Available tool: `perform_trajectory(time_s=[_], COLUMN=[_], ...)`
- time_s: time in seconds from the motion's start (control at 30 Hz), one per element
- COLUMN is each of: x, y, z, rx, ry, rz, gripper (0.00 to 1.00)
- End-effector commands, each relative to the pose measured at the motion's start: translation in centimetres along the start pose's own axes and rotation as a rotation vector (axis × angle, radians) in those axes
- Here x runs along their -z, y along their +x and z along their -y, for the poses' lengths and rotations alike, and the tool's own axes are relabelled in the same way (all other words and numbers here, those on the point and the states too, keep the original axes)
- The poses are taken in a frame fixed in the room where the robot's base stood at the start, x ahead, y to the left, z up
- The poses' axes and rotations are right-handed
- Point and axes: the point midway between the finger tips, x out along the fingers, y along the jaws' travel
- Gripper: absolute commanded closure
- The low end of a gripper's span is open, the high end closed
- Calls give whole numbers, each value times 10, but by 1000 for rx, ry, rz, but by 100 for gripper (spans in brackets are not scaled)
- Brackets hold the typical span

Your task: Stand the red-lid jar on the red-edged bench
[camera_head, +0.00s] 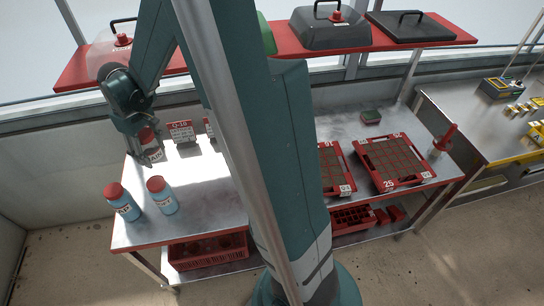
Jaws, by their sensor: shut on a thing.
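My gripper (137,138) is at the left, pointing down, and is shut on a white jar (153,156) with a red lid and dark lettering. The fingers hide part of the jar. The jar is over or near the back left part of the red-edged bench (220,215), a metal top with red edging. I cannot tell whether its base touches the bench.
Red seed trays (395,162) and a red-topped bottle (443,142) occupy the right side. A red shelf (440,39) with covers runs above. Bare metal lies between the blue jars and my arm.

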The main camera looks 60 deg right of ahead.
Motion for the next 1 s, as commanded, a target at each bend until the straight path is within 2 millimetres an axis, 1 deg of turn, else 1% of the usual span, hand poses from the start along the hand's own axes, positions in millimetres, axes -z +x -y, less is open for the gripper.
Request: perform_trajectory(time_s=[0.03,0.27,0.43,0.6,0.7,0.83,1.0], x=[-12,-63,-104,-146,-167,-185,-194], y=[-2,2,13,28,36,42,45], z=[-4,-16,-20,-21,-20,-18,-18], rx=[0,0,0,0,0,0,0], ry=[24,131,205,276,310,340,357], rz=[0,0,0,0,0,0,0], gripper=[66,66,66,66,66,66,66])
